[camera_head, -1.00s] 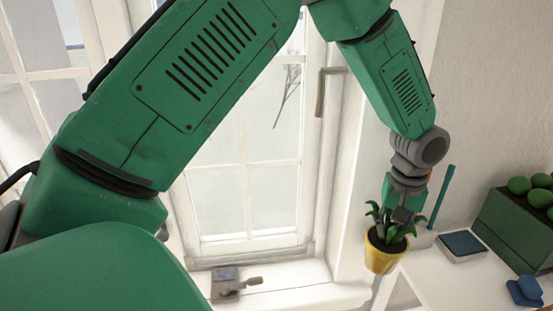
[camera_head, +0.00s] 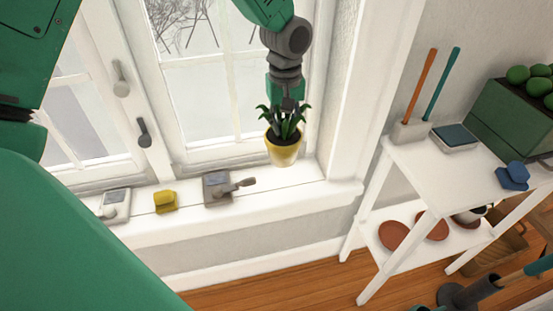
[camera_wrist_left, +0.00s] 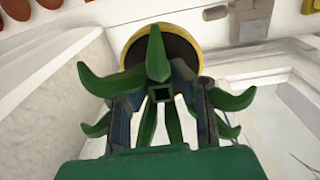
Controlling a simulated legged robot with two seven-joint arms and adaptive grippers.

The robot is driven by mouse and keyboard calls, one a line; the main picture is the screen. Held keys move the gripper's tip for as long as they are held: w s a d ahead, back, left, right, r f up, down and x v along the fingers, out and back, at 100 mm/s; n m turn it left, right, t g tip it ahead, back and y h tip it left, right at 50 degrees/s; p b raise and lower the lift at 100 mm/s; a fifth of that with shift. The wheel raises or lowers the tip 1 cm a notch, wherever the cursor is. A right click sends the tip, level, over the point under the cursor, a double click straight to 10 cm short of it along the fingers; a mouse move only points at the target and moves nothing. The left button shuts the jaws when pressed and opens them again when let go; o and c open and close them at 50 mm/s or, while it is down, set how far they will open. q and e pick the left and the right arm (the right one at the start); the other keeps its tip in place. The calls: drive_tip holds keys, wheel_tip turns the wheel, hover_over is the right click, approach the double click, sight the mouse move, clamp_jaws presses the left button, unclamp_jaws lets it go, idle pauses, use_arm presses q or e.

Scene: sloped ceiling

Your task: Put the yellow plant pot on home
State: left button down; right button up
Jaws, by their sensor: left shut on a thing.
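The yellow plant pot (camera_head: 283,153) with a green leafy plant is upright in front of the window, over the right end of the white windowsill (camera_head: 300,195). My left gripper (camera_head: 289,103) comes down from above and is shut on the plant at the top of the pot. I cannot tell whether the pot's base touches the sill. In the left wrist view the pot's yellow rim (camera_wrist_left: 135,42) and dark soil show beyond the leaves, between the fingers of the left gripper (camera_wrist_left: 163,95). No spot marked as home can be made out. My right gripper is not in view.
On the sill left of the pot are a grey block with a handle (camera_head: 217,189), a yellow block (camera_head: 165,201) and a pale block (camera_head: 116,206). Bare sill lies right of them. A white shelf (camera_head: 420,170) with tools and a green crate (camera_head: 515,120) stands right.

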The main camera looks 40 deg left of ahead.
sight(287, 138)
use_arm(q)
drive_tip(key=f, duration=0.3)
drive_tip(key=f+b, duration=0.1)
drive_tip(key=shift+w+d+f, duration=0.1)
drive_tip(key=shift+d+f, duration=0.2)
drive_tip(key=shift+d, duration=0.05)
drive_tip(key=shift+d+f, duration=0.3)
drive_tip(key=shift+f, duration=0.25)
wheel_tip(287, 138, down, 2)
drive_tip(key=shift+a+f+b, duration=0.1)
drive_tip(key=shift+f+b, duration=0.05)
drive_tip(key=shift+b, duration=0.5)
drive_tip(key=shift+a+f, duration=0.15)
drive_tip(key=shift+f, duration=0.15)
drive_tip(key=shift+a, duration=0.25)
drive_tip(key=c, duration=1.5)
unclamp_jaws()
drive_tip(key=shift+o, duration=0.5)
drive_tip(key=shift+d, duration=0.15)
drive_tip(key=shift+d+r, duration=0.1)
drive_tip(key=shift+d, duration=0.1)
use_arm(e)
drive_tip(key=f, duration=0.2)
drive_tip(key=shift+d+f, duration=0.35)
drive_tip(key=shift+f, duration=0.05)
